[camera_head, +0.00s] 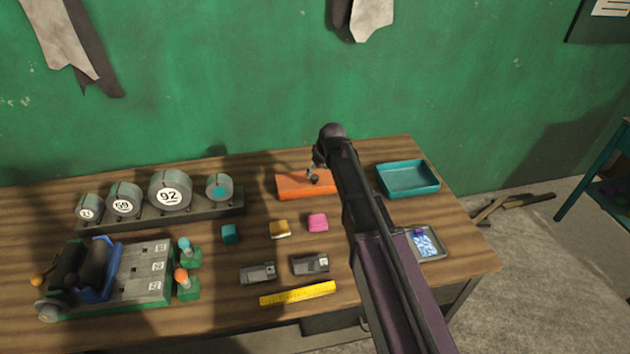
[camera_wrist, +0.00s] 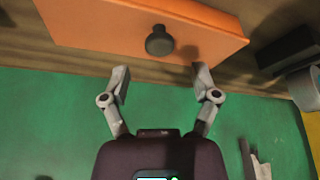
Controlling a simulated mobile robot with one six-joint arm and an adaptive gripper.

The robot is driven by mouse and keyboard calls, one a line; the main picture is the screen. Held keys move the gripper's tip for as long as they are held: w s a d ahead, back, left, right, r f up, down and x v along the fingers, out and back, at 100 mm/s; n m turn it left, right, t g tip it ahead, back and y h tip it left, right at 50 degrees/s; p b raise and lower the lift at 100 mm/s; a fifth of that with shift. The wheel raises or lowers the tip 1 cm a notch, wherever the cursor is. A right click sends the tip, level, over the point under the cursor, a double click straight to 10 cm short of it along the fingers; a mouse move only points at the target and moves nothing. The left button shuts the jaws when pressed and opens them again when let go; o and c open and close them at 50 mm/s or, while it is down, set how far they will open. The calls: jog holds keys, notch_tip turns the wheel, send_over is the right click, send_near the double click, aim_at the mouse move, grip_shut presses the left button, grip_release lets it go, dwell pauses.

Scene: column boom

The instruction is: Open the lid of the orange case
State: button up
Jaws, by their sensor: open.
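The orange case (camera_head: 292,187) lies on the wooden table near the wall, left of the teal tray, partly hidden by my arm. In the wrist view the orange case (camera_wrist: 90,22) fills the top, with a dark round knob (camera_wrist: 159,41) on its face. The case looks closed. My gripper (camera_wrist: 161,82) is open and empty, its two fingertips apart and just short of the knob, one to each side of it. In the head view my gripper (camera_head: 315,172) is over the case, small and mostly hidden by my arm.
A teal tray (camera_head: 408,191) is right of the case. A row of numbered round weights (camera_head: 170,190) stands left. Pink (camera_head: 318,222), yellow (camera_head: 280,229) and teal (camera_head: 231,233) blocks lie in front, with a yellow ruler (camera_head: 298,294) nearer. A metal tray (camera_head: 436,252) is right of my arm.

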aim_at(314, 177)
jog(key=shift+b+x, duration=1.5)
jog(key=shift+x, duration=0.45)
grip_shut()
